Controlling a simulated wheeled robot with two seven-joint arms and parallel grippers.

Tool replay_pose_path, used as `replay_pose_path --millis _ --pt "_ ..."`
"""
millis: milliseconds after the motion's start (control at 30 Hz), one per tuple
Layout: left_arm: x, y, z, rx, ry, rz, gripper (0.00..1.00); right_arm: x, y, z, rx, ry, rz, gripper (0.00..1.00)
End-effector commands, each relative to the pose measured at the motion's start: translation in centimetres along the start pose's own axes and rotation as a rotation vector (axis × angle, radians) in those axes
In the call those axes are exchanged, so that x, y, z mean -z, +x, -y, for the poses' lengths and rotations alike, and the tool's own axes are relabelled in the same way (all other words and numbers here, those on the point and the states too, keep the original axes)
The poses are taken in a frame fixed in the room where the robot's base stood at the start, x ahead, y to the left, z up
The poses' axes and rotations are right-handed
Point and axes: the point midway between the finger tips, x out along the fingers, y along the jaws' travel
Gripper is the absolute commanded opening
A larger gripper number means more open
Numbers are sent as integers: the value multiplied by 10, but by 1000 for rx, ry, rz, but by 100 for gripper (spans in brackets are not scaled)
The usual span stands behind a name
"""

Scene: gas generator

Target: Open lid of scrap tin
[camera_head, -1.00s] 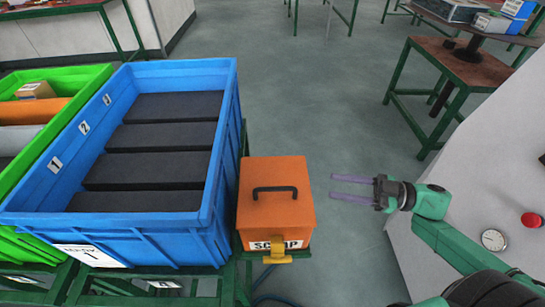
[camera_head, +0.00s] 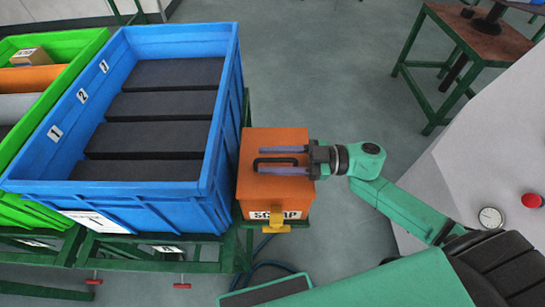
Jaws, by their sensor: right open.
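The orange scrap tin (camera_head: 257,197) stands right of the blue crate, its lid (camera_head: 280,138) shut. A black handle (camera_head: 262,161) sits on top of the lid, partly hidden by my fingers. My left gripper is not in view.
A blue crate (camera_head: 213,165) with dark blocks stands directly left of the tin, its rim higher than the lid. A green crate (camera_head: 72,57) is farther left. A grey cabinet (camera_head: 500,150) with a gauge and red button is at right. Open floor lies behind the tin.

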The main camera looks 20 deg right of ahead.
Motion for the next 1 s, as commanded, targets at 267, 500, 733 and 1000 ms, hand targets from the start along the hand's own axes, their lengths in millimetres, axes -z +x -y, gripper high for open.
replay_pose_path --millis 267,500,733,1000 --pt "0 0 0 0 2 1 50 0 -1 0 -1 0 0 0" --pt "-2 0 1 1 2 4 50 0 -1 0 -1 -1 0 0" --pt "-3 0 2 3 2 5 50 0 -1 0 -1 -2 0 0" --pt "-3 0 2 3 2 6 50 0 -1 0 -1 -2 0 0"
